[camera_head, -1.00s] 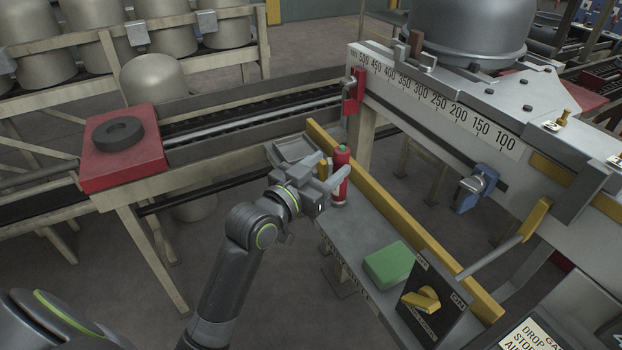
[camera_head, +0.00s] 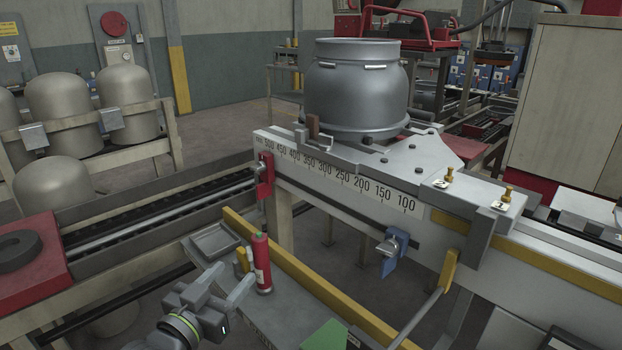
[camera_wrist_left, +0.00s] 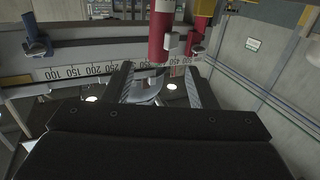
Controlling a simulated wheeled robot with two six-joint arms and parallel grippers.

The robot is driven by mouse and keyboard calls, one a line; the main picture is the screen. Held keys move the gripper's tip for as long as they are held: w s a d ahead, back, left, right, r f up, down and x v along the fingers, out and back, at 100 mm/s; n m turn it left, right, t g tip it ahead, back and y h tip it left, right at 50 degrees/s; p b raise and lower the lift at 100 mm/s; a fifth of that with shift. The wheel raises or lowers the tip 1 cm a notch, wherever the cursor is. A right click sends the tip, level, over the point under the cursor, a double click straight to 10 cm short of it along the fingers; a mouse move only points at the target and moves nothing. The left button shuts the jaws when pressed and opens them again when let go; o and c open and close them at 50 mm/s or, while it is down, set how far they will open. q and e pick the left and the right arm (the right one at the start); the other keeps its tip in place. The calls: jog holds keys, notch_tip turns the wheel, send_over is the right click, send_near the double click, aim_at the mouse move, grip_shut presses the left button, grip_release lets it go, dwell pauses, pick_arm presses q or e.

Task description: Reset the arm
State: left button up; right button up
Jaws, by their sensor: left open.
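My left gripper (camera_head: 232,280) is at the lower left of the head view, its two fingers apart with nothing between them. A red cylinder with a green top (camera_head: 262,262) stands upright on the grey bench shelf (camera_head: 290,309), just beyond and right of the fingertips. In the left wrist view the open fingers of the left gripper (camera_wrist_left: 158,84) point toward the red cylinder (camera_wrist_left: 160,38), which is beyond their tips. My right gripper is not in view.
A yellow rail (camera_head: 305,277) runs along the shelf behind the cylinder. A grey tray (camera_head: 214,241) is at the shelf's left end, and a green block (camera_head: 326,337) lies nearer. The numbered beam (camera_head: 335,180) carries a large grey vessel (camera_head: 357,95).

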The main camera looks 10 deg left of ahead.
pick_arm(q)
jog(key=s+a+f+n+g+y, duration=0.1)
jog(key=s+a+f+g+y, duration=0.2)
jog(key=s+f, duration=0.4)
jog(key=s+a+f+n+g+y, duration=0.15)
jog(key=s+f+g, duration=0.3)
jog(key=f, duration=0.45)
jog(key=s+a+f+n+g+y, duration=0.1)
jog(key=s+a+f+g, duration=0.2)
jog(key=s, duration=0.5)
jog(key=s+a+f+g+y, duration=0.1)
jog(key=s+a+f+g, duration=0.15)
jog(key=s+f, duration=0.35)
notch_tip(320, 180, down, 20)
jog(key=s+f+g+p, duration=0.1)
jog(key=g+p, duration=0.1)
jog(key=p, duration=0.1)
jog(key=s+f+g+p, duration=0.1)
jog(key=s+f+p, duration=0.1)
jog(key=s+f, duration=1.1)
jog(key=shift+s+d+f+h, duration=0.3)
jog(key=shift+s+h, duration=0.15)
jog(key=shift+s, duration=0.8)
